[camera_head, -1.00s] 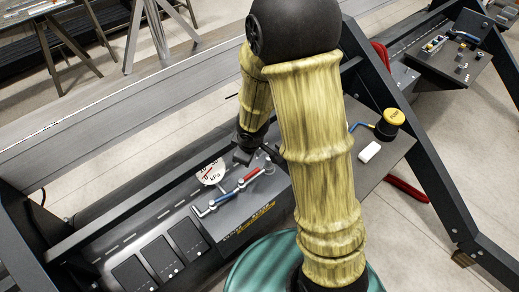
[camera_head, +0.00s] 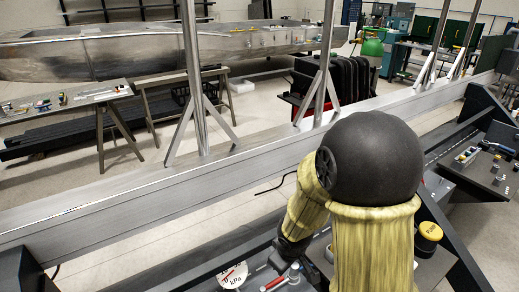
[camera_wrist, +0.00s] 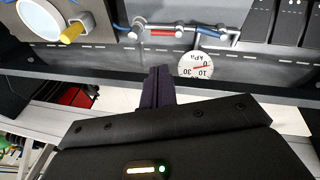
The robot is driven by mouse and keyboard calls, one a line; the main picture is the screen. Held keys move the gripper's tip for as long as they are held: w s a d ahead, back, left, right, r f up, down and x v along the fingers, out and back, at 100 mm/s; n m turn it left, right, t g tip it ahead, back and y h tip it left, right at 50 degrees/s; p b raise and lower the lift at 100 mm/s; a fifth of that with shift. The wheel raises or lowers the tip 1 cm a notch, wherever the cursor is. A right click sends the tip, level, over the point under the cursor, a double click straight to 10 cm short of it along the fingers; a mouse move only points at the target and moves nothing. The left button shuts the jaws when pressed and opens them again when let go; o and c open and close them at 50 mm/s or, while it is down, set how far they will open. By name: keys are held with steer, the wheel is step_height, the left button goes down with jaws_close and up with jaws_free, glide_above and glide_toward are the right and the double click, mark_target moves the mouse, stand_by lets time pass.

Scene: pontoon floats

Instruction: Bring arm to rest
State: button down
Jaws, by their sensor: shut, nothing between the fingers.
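My arm, in yellow ribbed sleeves with a black round elbow, is bent over the dark workbench in the head view. My gripper (camera_head: 281,262) is at the low end of the forearm, above the bench near a round white pressure gauge (camera_head: 233,275). In the wrist view my gripper (camera_wrist: 158,84) shows its dark fingers together, with nothing between them. The gauge (camera_wrist: 196,66) lies just beyond the fingertips, to their right. Whether the fingers touch anything is hard to tell.
Red-handled (camera_head: 274,284) and blue-handled valves sit beside the gauge. A yellow push button (camera_head: 429,231) stands right of my arm. A long metal beam (camera_head: 120,205) with upright posts runs behind the bench. Beyond it are trestle tables, an aluminium float (camera_head: 150,55) and open floor.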

steer(key=s+d+r+m+g, duration=0.1)
steer(key=s+d+r+m, duration=0.3)
steer(key=s+r+m, duration=0.2)
steer(key=s+m, duration=0.2)
steer(key=s, duration=0.1)
steer(key=shift+r, duration=0.2)
steer(key=shift+w+d, duration=0.1)
steer(key=shift+w, duration=0.1)
